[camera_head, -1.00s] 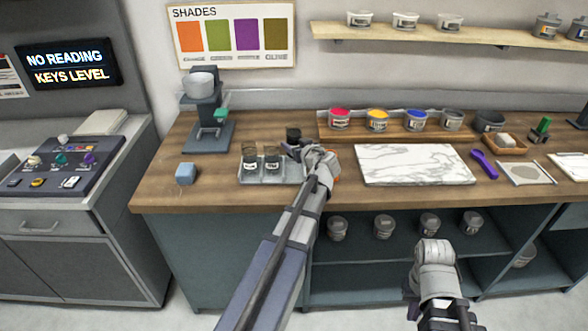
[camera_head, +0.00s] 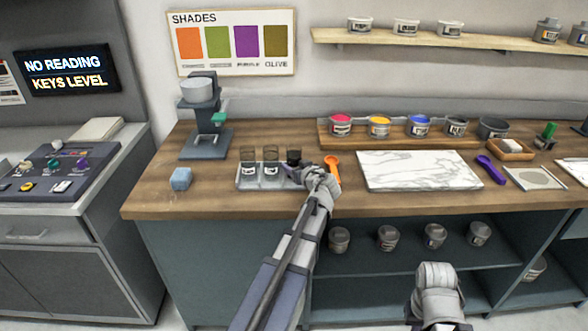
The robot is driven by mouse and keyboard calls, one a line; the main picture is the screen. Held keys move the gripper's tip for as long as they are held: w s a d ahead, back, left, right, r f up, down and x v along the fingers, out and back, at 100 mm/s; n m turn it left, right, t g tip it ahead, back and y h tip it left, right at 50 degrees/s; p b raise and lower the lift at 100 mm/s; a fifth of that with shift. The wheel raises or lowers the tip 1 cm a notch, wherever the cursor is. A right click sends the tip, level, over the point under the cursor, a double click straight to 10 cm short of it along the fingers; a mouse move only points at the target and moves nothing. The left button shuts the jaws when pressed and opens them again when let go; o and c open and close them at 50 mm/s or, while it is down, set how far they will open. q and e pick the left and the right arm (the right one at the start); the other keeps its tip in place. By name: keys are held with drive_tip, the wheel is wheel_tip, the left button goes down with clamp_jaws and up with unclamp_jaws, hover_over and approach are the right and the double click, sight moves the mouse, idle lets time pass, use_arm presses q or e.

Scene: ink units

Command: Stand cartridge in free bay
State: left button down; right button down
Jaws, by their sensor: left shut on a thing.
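The cartridge (camera_head: 293,157) is a small dark, upright cup-like piece at the right end of a pale metal tray (camera_head: 240,184). My left gripper (camera_head: 299,170) is shut on it from the right. Its top is about level with two clear, white-labelled cartridges, the left one (camera_head: 249,169) and the middle one (camera_head: 271,169), which stand in the tray. The gripper hides the dark cartridge's lower part and the tray's right end, so I cannot tell whether it touches the bay floor. My right arm (camera_head: 437,285) shows at the bottom; its gripper is out of view.
A blue-grey block (camera_head: 180,179) lies left of the tray. A dispenser stand (camera_head: 203,119) is behind it. Ink pots, including a red one (camera_head: 340,125), line the back.

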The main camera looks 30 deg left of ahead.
use_arm(q)
drive_tip(key=shift+f, duration=0.2)
drive_tip(key=shift+c, duration=2.2)
unclamp_jaws()
drive_tip(key=shift+r, duration=0.1)
drive_tip(key=shift+r, duration=0.1)
drive_tip(key=shift+s+d+r, duration=0.15)
drive_tip(key=shift+d+r, duration=0.05)
drive_tip(key=p+v, duration=0.3)
drive_tip(key=v, duration=0.8)
drive_tip(key=shift+s+d+p, duration=0.15)
drive_tip(key=shift+d+p, duration=0.1)
drive_tip(key=shift+p, duration=0.05)
